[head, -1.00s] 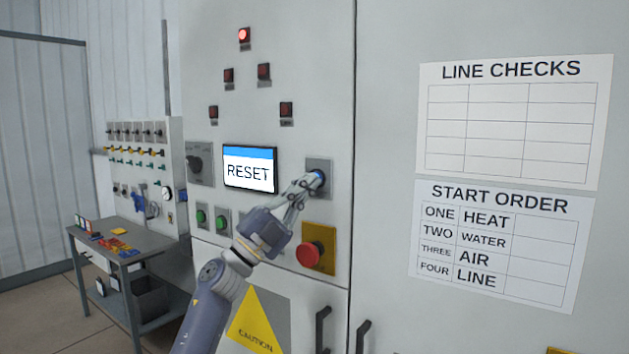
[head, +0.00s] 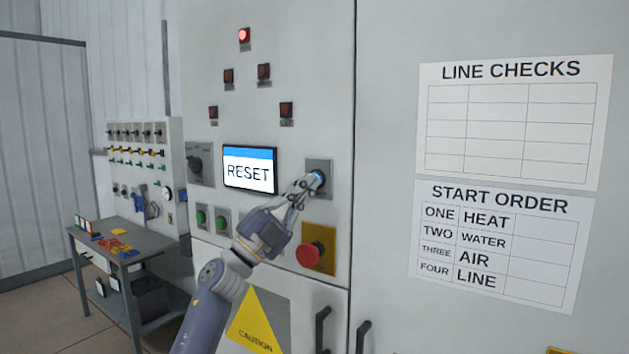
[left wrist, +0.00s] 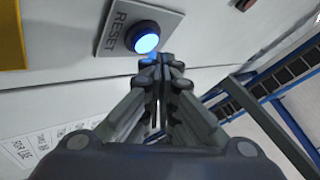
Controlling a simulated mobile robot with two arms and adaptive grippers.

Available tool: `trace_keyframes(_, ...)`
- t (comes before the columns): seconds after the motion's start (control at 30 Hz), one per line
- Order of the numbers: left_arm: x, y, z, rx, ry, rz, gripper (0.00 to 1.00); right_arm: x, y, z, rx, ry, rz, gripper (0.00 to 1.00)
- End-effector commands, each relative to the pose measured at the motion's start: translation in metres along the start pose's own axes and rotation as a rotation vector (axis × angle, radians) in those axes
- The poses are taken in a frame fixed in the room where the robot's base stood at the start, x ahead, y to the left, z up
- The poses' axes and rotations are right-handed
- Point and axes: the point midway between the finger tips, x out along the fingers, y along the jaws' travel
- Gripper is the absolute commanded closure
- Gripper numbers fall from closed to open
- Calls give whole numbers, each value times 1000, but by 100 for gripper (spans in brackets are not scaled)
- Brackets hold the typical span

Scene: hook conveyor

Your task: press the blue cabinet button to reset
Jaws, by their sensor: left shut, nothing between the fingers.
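The blue button (head: 319,177) is on a grey plate on the cabinet front, right of the screen that reads RESET (head: 249,169). In the left wrist view the button (left wrist: 146,42) glows light blue beside the label RESET. My left gripper (head: 312,183) is shut and empty, with its fingertips at the button in the head view. In the left wrist view the fingertips (left wrist: 160,62) are just below the button's lit face; I cannot tell whether they touch it. My right gripper is not in view.
A red mushroom button (head: 310,255) on a yellow plate sits just below the blue button. Cabinet door handles (head: 322,328) stick out below. A workbench (head: 150,250) stands at the left.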

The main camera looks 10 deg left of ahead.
Motion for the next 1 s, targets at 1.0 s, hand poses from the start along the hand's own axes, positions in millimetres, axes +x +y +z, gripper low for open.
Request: trace_keyframes(1.0, 9, 6, 6, 0, 0, 0, 100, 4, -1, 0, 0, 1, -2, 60)
